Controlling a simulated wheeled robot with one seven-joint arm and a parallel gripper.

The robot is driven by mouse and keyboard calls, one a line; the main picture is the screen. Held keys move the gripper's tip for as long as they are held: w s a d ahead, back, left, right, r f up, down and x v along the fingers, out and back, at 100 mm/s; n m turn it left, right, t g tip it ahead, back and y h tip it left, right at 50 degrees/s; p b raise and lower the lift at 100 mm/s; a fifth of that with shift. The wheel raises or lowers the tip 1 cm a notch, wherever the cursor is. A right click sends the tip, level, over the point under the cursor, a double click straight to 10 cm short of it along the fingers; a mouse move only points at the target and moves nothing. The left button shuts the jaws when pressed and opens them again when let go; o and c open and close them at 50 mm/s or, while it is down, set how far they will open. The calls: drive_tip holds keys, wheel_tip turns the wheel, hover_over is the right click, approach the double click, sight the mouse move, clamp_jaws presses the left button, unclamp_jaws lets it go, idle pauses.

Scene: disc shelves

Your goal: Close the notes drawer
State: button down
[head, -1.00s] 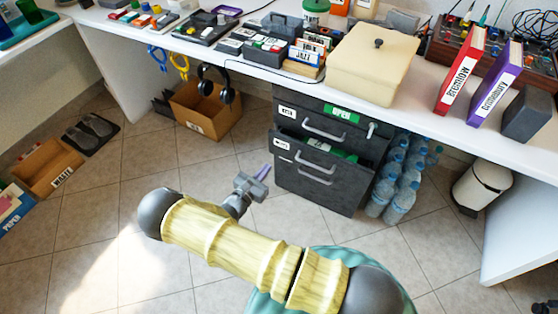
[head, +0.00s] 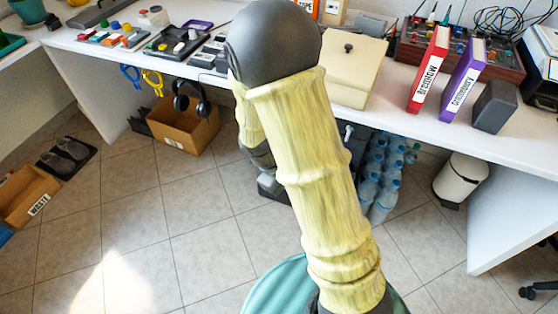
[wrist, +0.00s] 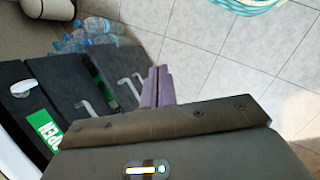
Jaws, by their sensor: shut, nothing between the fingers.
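The dark drawer cabinet (wrist: 50,78) fills the left of the wrist view, with a green OPEN label (wrist: 46,128) and metal handles. A green strip (wrist: 101,82) shows in a gap behind one drawer front (wrist: 118,66), so this drawer seems to stand partly out. I cannot read a notes label. My gripper (wrist: 157,72) has its purple fingers together and empty, near that drawer's handle (wrist: 131,85); I cannot tell if they touch it.
Water bottles (head: 378,172) stand right of the cabinet, and a white bin (head: 460,180) is farther right. A cardboard box (head: 185,128) lies to the left under the white desk (head: 440,120).

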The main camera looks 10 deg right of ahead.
drive_tip(key=s+r+m+t+y, duration=0.4)
drive_tip(key=r+m, duration=0.3)
drive_tip(key=r, duration=0.3)
drive_tip(key=shift+s+d, duration=0.15)
drive_tip(key=shift+d, duration=0.1)
